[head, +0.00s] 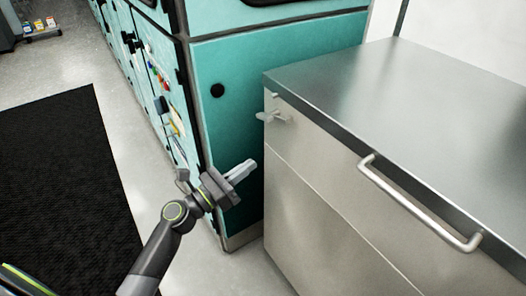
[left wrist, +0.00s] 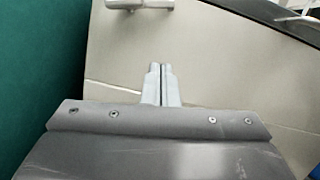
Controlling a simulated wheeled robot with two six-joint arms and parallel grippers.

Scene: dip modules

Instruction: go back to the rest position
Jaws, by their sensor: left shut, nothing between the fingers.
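My left gripper (head: 242,170) is shut and empty. In the head view it is in front of the teal cabinet, just left of the metal counter's near corner. The left wrist view shows its two fingers (left wrist: 161,68) pressed together, pointing toward the beige cabinet front (left wrist: 200,60). No object is between them. I cannot tell the exact gap between the fingers and the cabinet front. My right gripper is in neither view.
A steel-topped counter (head: 420,85) with a bar handle (head: 420,205) and a small latch handle (head: 271,116) stands at right. A teal machine cabinet (head: 270,65) with colored buttons stands behind. A black mat (head: 65,185) lies on the open floor at left.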

